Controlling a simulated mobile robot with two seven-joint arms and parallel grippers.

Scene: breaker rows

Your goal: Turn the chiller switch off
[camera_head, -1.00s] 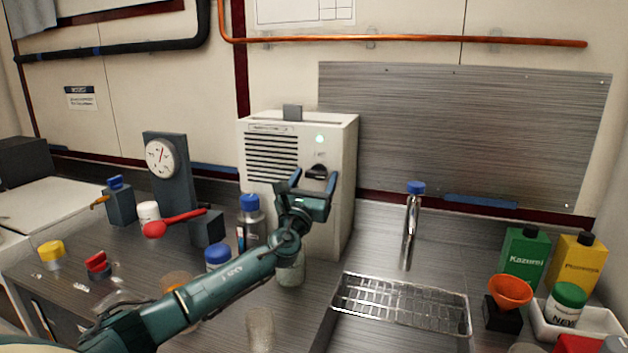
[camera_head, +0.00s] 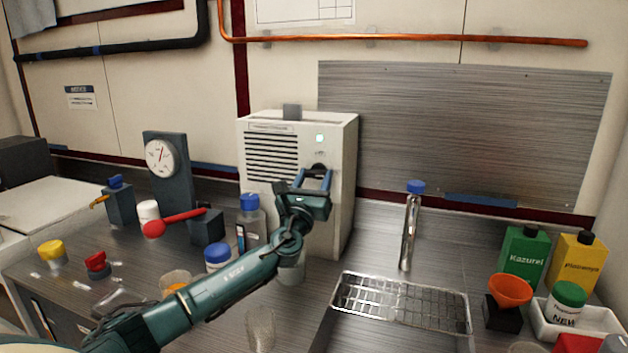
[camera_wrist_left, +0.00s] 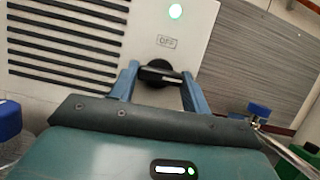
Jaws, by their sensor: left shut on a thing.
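The chiller is a white box (camera_head: 260,185) with black vent slots, standing at the back of the counter. Its black rotary switch (camera_wrist_left: 160,74) sits between the blue fingers of my left gripper (camera_wrist_left: 160,82), which is shut on it. In the head view the switch (camera_head: 318,168) shows just above the gripper (camera_head: 314,178), partly hidden by the fingers. An "OFF" label (camera_wrist_left: 167,42) is above the switch in the wrist view. A round green light (camera_wrist_left: 175,11) above it is lit. My right gripper is not in view.
Green (camera_head: 524,250) and yellow (camera_head: 580,262) bottles stand at far right.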

